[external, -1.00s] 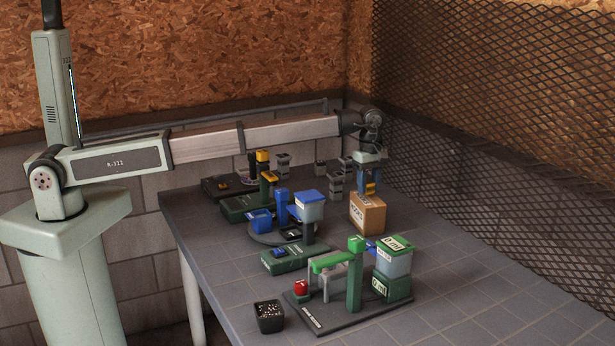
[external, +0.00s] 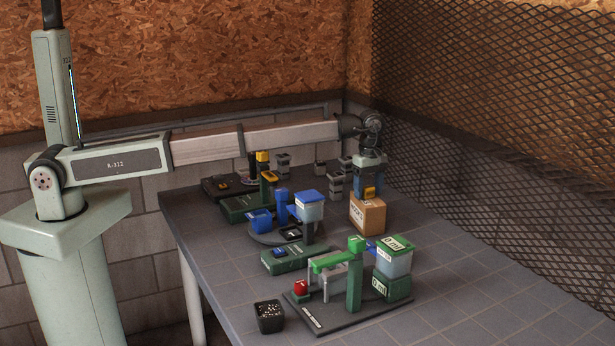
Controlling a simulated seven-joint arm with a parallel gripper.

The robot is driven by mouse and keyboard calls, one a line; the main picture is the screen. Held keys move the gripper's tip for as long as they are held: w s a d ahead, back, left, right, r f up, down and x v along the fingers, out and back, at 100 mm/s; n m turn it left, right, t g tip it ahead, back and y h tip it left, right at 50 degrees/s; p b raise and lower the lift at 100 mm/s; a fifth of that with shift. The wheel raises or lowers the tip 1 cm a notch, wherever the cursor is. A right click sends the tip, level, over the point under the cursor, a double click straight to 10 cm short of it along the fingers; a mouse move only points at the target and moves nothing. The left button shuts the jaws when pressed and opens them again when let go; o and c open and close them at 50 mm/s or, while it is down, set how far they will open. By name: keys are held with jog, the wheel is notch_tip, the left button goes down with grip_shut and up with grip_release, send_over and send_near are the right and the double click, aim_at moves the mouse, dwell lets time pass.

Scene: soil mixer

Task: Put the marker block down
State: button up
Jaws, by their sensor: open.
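The marker block appears to be the small yellow block (external: 369,193) at the top of the cardboard box (external: 368,216). I cannot tell whether it rests on the box or just inside its top. My gripper (external: 368,186) points straight down over the box. Its blue fingers are spread open, around or just behind the yellow block. Whether a finger still touches the block is too small to tell.
A green-and-white dispenser stand (external: 354,275) with a red button is in front of the box. A blue-lidded container (external: 309,206) stands to its left. Grey blocks (external: 336,185) sit behind. A dark pot (external: 269,316) is near the front edge. The table's right side is clear.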

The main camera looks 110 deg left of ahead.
aim_at(371, 187)
jog(key=shift+r, duration=0.1)
notch_tip(371, 187, up, 12)
dwell(0.5)
